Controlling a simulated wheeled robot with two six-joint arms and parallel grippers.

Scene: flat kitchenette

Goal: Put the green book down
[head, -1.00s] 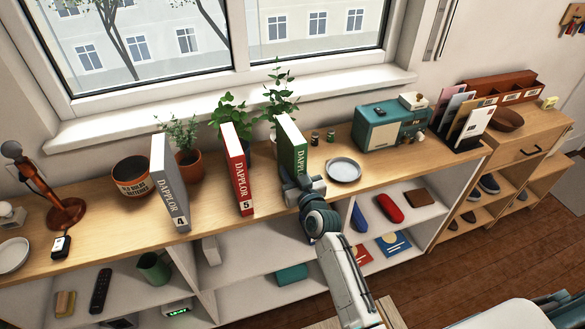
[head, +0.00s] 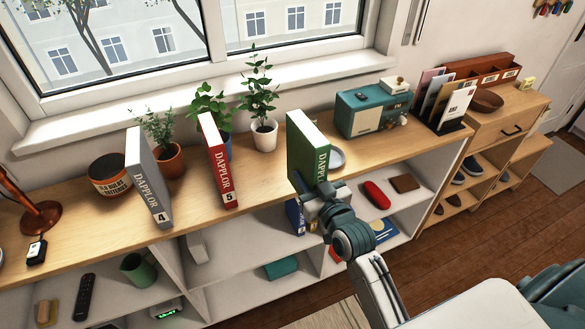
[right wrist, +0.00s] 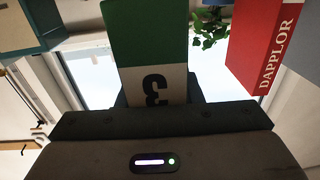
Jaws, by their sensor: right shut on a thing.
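The green book (head: 305,150) stands roughly upright in my right gripper (head: 318,196), which is shut on its lower end. In the head view the book is at the front edge of the wooden shelf top (head: 262,180) and partly hides a grey plate (head: 338,159). I cannot tell for sure whether its lower end is clear of the top. In the right wrist view the green book (right wrist: 150,35) rises from between the jaws (right wrist: 155,103), its white band with a 3 facing me. My left gripper is not in view.
A red book (head: 217,160) and a grey book (head: 148,178) stand to the left on the shelf top. Potted plants (head: 264,133) stand behind, and a teal radio (head: 372,112) stands to the right. Bare wood lies between the red book and the green book.

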